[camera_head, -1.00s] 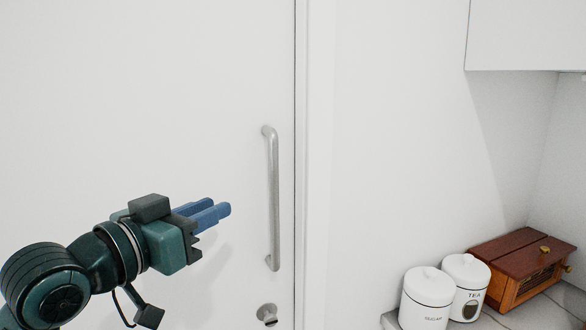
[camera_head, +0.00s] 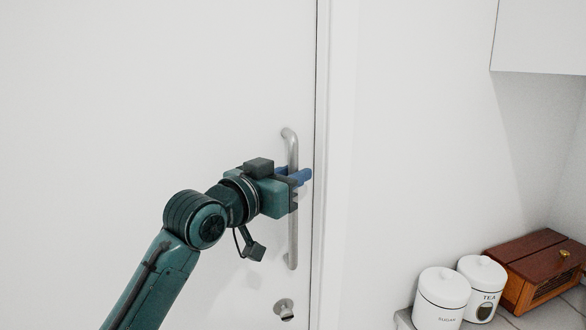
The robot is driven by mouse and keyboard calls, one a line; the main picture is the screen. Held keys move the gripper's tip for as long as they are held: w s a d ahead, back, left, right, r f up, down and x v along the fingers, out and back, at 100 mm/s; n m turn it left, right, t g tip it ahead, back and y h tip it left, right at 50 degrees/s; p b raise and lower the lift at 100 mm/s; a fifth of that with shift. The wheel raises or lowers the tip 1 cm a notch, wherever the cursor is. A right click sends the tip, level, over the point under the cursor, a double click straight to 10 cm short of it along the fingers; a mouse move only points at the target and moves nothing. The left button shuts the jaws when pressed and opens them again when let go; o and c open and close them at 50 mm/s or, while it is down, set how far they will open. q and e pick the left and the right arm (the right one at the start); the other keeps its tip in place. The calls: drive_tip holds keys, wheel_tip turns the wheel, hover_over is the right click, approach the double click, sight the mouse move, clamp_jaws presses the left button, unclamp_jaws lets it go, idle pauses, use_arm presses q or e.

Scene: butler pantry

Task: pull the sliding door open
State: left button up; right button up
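The white sliding door (camera_head: 150,110) fills the left and middle of the head view. Its long vertical metal handle (camera_head: 290,235) stands near the door's right edge. My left gripper (camera_head: 302,177) is at the handle, a little above its middle, with its blue fingers pointing right. The gripper body hides part of the handle. The fingers reach to the handle's line and slightly past it; whether they are closed on the bar cannot be told. My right gripper is not in view.
A round metal lock fitting (camera_head: 284,309) sits below the handle. A white door frame (camera_head: 336,150) runs along the right. A sugar canister (camera_head: 440,300), a tea canister (camera_head: 484,285) and a wooden box (camera_head: 535,262) stand on the counter at lower right, under a white wall cabinet (camera_head: 540,38).

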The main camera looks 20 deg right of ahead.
use_arm(q)
drive_tip(key=shift+w+d, duration=0.15)
drive_tip(key=shift+d, duration=0.05)
drive_tip(key=shift+c, duration=0.5)
clamp_jaws()
